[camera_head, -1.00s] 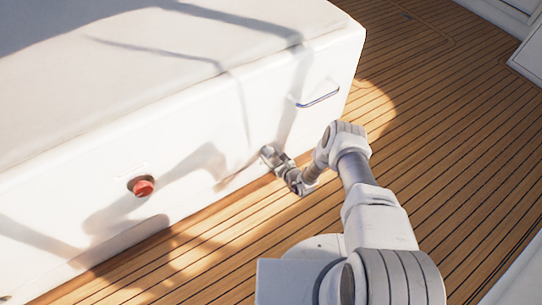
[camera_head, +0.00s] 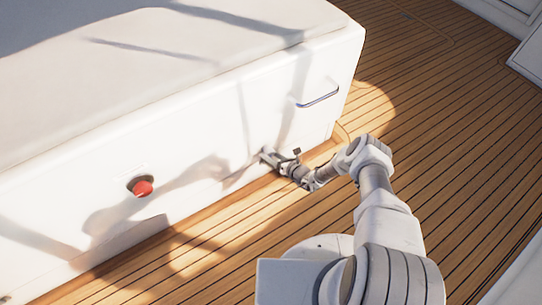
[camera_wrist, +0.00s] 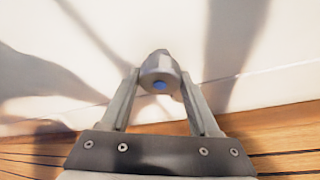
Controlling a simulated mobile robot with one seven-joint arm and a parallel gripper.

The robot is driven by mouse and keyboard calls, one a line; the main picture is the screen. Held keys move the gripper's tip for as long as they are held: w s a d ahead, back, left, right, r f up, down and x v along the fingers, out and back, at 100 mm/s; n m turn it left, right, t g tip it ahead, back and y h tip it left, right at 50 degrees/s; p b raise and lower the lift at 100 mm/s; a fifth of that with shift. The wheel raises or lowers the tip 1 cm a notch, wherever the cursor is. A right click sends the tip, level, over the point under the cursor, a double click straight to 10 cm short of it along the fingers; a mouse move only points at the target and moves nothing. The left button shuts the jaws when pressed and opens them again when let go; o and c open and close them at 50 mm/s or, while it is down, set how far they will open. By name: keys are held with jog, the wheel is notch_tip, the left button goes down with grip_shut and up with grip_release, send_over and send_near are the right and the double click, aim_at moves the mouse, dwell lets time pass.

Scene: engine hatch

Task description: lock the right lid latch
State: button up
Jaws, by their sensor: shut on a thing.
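The right lid latch (camera_wrist: 160,72) shows in the wrist view as a grey metal knob with a blue centre on the white hatch front. My gripper (camera_wrist: 160,86) has one finger on each side of it and is shut on it. In the head view my gripper (camera_head: 266,154) is at the low right part of the white front, just above the deck. The latch is too small and covered to make out there.
The white hatch box (camera_head: 60,190) fills the left. A red button (camera_head: 142,188) sits on its front, and a metal handle (camera_head: 318,96) is above and right of my gripper. The teak deck (camera_head: 440,130) is open to the right.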

dwell(0.5)
jog(key=o, duration=1.4)
jog(key=shift+c, duration=0.2)
jog(key=p+v, duration=0.6)
jog(key=v, duration=1.1)
jog(key=shift+d, duration=0.3)
